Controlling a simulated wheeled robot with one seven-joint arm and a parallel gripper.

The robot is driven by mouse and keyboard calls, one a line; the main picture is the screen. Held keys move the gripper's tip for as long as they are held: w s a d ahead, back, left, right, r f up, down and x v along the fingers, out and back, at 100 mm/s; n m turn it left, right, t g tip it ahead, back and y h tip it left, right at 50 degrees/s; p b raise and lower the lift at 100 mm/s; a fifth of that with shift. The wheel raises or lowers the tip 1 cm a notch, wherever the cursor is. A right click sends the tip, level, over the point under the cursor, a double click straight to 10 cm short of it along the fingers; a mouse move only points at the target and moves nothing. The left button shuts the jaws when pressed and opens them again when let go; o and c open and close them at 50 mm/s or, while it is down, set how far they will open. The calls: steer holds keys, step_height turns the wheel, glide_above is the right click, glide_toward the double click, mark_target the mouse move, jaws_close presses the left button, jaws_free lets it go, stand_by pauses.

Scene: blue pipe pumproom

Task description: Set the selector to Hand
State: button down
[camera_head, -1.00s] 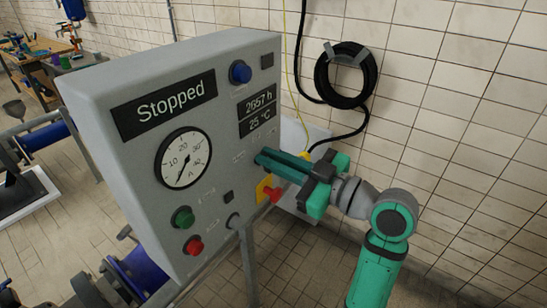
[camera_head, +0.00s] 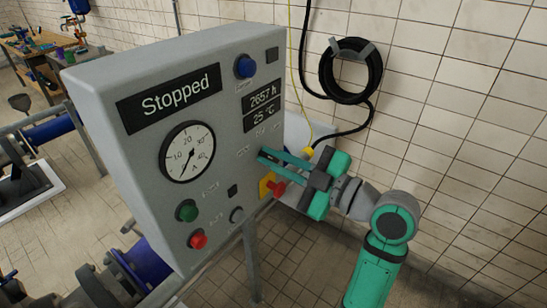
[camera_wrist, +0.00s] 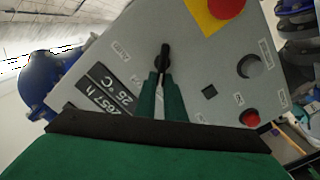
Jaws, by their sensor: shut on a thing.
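The selector (camera_wrist: 163,55) is a small black knob on the grey control panel (camera_wrist: 205,60). In the wrist view its far end stands out beyond my gripper (camera_wrist: 160,84), whose green fingers are shut on its near part. In the head view my gripper (camera_head: 262,155) reaches the panel from the right, below the two displays, and its fingers hide the selector. The small labels around the selector are too blurred to read, so I cannot tell which position it points at. The status display (camera_head: 169,97) reads "Stopped".
A red button on a yellow plate (camera_head: 266,187) sits close below my fingers. A blue button (camera_head: 244,67), a gauge (camera_head: 187,152), a green button (camera_head: 187,211) and a lower red button (camera_head: 198,241) are on the panel. A black hose coil (camera_head: 351,97) hangs on the wall behind.

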steer(key=shift+f, duration=0.1)
steer(key=c, duration=1.8)
jaws_free()
steer(key=shift+c, duration=0.2)
steer(key=v, duration=1)
steer(key=shift+s+d, duration=0.25)
steer(key=shift+d, duration=0.05)
